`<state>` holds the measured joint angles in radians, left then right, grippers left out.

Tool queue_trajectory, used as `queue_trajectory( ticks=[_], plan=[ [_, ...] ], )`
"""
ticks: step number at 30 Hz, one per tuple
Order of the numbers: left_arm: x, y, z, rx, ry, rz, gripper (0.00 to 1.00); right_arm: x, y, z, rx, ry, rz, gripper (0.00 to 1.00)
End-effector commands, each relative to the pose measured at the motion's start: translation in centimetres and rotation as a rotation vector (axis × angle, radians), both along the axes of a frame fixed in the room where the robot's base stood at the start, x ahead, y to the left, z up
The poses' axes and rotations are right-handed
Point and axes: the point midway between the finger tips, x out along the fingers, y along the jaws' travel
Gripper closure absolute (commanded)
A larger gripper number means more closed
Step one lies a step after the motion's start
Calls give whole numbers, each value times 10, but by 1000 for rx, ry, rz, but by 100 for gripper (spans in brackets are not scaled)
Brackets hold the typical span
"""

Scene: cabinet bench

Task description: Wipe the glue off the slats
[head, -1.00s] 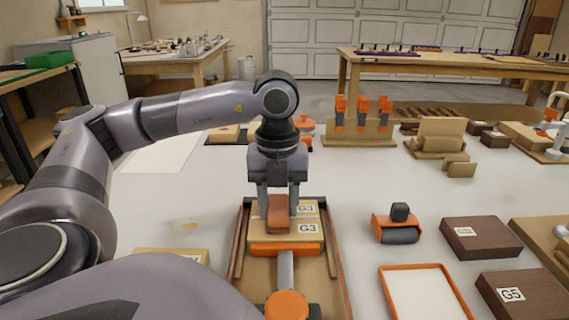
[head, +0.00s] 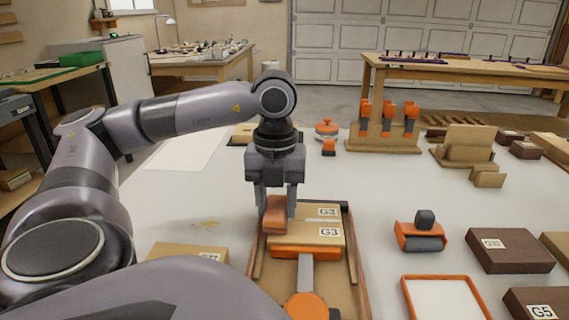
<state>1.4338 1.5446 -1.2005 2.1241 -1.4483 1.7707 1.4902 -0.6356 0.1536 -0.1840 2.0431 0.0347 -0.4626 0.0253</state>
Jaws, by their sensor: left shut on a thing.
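My left gripper (head: 275,197) points straight down and is shut on an orange-brown block (head: 274,218), which looks like a wiping pad. The block is at the left part of the light wooden slats (head: 323,228) marked G3. Whether it touches them is hard to tell. The slats lie in a shallow wooden tray (head: 351,254), with an orange clamp bar (head: 306,253) along their near edge. I cannot make out glue on the slats. My right gripper is not in view.
An orange roller (head: 420,234) and an orange-rimmed white tray (head: 440,300) stand to the right. Dark blocks (head: 506,250) lie farther right. A rack of orange-handled clamps (head: 385,142) stands behind. Yellowish marks (head: 206,224) show on the bare white table at left.

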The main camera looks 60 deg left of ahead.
Motion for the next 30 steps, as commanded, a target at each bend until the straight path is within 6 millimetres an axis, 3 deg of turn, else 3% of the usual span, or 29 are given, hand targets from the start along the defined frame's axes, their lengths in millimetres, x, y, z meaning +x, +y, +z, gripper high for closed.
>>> queue_trajectory(
  ticks=[11, 30],
  plan=[
    [1, -1, 1, 0, -2, -2, 81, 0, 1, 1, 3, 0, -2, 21],
    [22, -17, 0, -1, -2, -2, 81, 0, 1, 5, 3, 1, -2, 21]
  ],
)
